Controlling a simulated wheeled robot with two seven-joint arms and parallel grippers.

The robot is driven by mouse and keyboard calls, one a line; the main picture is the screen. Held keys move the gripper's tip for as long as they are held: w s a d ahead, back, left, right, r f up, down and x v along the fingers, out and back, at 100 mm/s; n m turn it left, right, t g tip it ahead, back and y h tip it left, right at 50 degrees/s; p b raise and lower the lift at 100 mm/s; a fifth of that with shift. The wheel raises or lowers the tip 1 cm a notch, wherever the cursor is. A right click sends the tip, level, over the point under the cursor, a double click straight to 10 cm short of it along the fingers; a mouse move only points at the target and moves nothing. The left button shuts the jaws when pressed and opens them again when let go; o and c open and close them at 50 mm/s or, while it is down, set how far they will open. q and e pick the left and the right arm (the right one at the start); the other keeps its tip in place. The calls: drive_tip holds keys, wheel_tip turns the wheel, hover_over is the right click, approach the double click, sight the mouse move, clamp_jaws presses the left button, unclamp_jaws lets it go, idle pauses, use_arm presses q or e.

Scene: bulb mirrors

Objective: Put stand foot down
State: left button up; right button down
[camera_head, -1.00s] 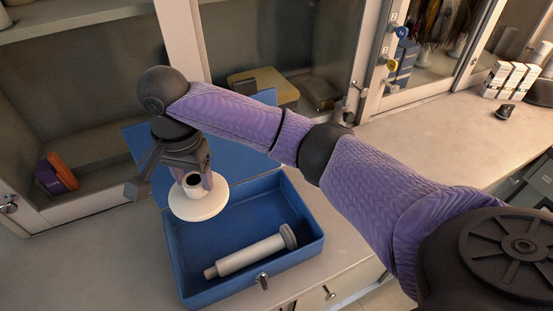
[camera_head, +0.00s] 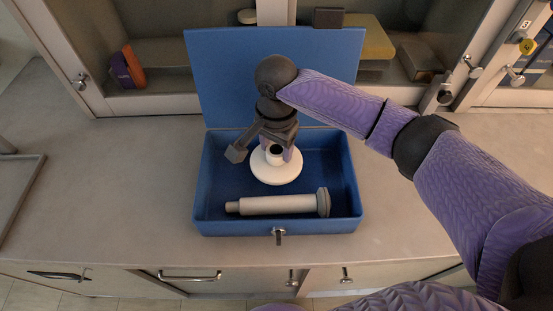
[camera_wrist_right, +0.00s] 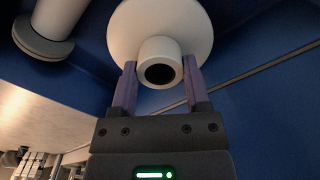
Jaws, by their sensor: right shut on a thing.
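The stand foot (camera_head: 276,174) is a white round disc with a short hollow collar. My right gripper (camera_head: 274,148) is shut on its collar, with one finger on each side. In the right wrist view the foot (camera_wrist_right: 190,22) sits between the fingertips (camera_wrist_right: 160,78), its dark bore facing the camera. In the head view the foot appears over the inside of the open blue box (camera_head: 278,226), toward the back. I cannot tell whether it touches the box floor. My left gripper is not in view.
A grey-white cylinder with a wide end (camera_head: 279,204) lies along the box's front; it also shows in the right wrist view (camera_wrist_right: 48,28). The blue lid (camera_head: 225,80) stands open behind. The counter (camera_head: 120,190) is clear left of the box. Cabinets with shelves stand behind.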

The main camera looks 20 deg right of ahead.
sight(277, 157)
wheel_tip(277, 157, down, 3)
drive_tip(key=shift+r+b, duration=0.1)
drive_tip(key=shift+b, duration=0.35)
drive_tip(key=shift+f, duration=0.35)
drive_tip(key=shift+r, duration=0.15)
drive_tip(key=shift+c, duration=2)
unclamp_jaws()
drive_tip(key=o, duration=0.3)
drive_tip(key=shift+o, duration=0.2)
use_arm(q)
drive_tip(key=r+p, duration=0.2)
drive_tip(key=p, duration=0.1)
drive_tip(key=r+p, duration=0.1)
drive_tip(key=p, duration=0.1)
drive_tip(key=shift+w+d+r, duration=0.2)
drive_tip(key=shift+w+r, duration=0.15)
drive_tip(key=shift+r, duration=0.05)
use_arm(e)
wheel_tip(277, 157, up, 12)
